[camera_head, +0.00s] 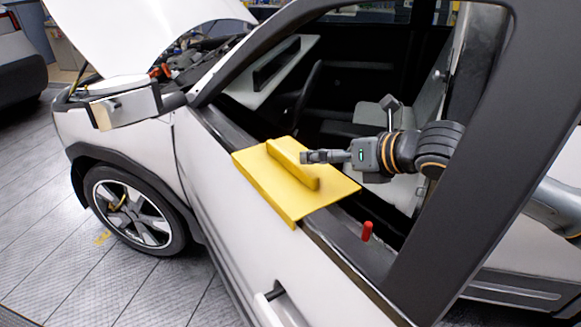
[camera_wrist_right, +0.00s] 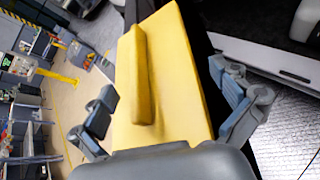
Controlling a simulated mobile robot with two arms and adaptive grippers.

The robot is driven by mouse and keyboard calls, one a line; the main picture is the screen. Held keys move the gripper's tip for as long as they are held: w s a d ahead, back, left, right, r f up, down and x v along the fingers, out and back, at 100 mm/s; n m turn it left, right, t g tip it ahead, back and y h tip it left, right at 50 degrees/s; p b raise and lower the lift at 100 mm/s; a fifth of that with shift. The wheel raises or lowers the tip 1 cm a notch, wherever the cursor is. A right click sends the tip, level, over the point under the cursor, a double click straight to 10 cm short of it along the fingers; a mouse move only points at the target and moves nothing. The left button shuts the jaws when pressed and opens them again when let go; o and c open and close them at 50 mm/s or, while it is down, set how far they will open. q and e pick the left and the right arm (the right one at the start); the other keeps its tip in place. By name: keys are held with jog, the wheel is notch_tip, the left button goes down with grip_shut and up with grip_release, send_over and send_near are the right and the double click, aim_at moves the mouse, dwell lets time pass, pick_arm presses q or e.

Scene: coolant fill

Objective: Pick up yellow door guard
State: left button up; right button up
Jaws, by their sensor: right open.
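The yellow door guard (camera_head: 290,200) lies over the window sill of the white car door in the head view. It is a flat plate with a raised bar (camera_head: 292,163) on top. My right gripper (camera_head: 318,156) comes in from the right, close to the bar. In the right wrist view, the guard (camera_wrist_right: 185,75) fills the middle, with its bar (camera_wrist_right: 142,80) running lengthwise. There my right gripper (camera_wrist_right: 168,108) has its fingers spread wide on either side of the guard; I cannot tell whether they touch it. My left gripper is not in view.
The car door (camera_head: 235,235) has an open window with a dark frame (camera_head: 480,120) on the right. A red pin (camera_head: 367,231) stands on the sill near the guard. A side mirror (camera_head: 125,105) and the raised hood (camera_head: 140,30) are at upper left. Tiled floor (camera_head: 40,230) is clear at left.

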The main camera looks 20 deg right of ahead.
aim_at(312, 167)
jog(key=x, duration=0.4)
jog(key=shift+w+a+p, duration=0.15)
jog(key=shift+w+p, duration=0.05)
jog(key=shift+p, duration=0.2)
jog(key=shift+s, duration=0.1)
jog(key=shift+c, duration=0.2)
jog(key=c, duration=1)
jog(key=shift+r, duration=0.1)
